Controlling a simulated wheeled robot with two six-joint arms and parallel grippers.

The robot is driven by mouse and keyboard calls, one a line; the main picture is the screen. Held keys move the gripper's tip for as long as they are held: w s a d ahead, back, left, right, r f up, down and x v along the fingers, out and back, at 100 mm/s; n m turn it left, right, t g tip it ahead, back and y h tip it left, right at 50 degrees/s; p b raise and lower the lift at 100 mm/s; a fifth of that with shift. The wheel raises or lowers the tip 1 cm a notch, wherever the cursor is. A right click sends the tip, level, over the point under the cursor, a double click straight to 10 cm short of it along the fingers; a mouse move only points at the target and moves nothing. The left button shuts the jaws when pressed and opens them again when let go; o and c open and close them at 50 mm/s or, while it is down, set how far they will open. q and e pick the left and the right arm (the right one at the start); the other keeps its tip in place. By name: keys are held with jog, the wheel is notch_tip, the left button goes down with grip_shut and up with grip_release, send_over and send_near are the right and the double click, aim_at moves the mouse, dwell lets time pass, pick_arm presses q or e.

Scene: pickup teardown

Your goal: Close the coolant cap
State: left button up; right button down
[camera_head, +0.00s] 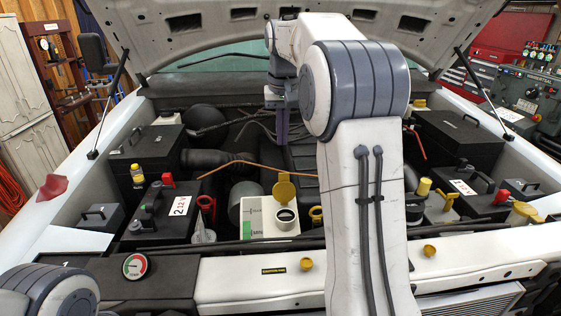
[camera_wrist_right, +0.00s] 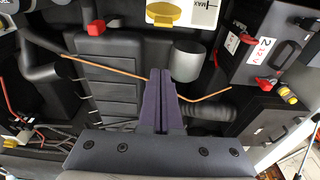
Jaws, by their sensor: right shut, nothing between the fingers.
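The white coolant tank (camera_head: 256,223) stands in the middle of the engine bay, with green markings on its front. Its yellow cap (camera_head: 284,187) is tilted up behind the dark round filler mouth (camera_head: 286,216), so the mouth is uncovered. In the right wrist view the white tank (camera_wrist_right: 205,25) and the yellow cap (camera_wrist_right: 165,14) are at the top edge, partly cut off. My right gripper (camera_head: 283,138) is behind the tank and apart from the cap. Its two fingers (camera_wrist_right: 161,72) are together and empty. My left arm shows at the lower left; its gripper is out of view.
A thin orange rod (camera_head: 245,166) crosses the bay behind the tank. A black battery (camera_head: 160,218) is left of the tank, and a grey cylinder (camera_head: 245,200) is close beside it. The raised hood (camera_head: 215,45) is overhead. My right arm hides part of the bay right of the tank.

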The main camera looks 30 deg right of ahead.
aim_at(284, 187)
jog(key=shift+s+a+f+p, duration=0.2)
jog(key=shift+s+f+p, duration=0.3)
jog(key=shift+f, duration=0.7)
jog(key=shift+s+a+f+p, duration=0.15)
jog(key=shift+s+f+p, duration=0.2)
jog(key=shift+f+p, duration=0.6)
jog(key=shift+s+a+f+p, duration=0.25)
jog(key=shift+s+f, duration=0.2)
jog(key=shift+f, duration=1)
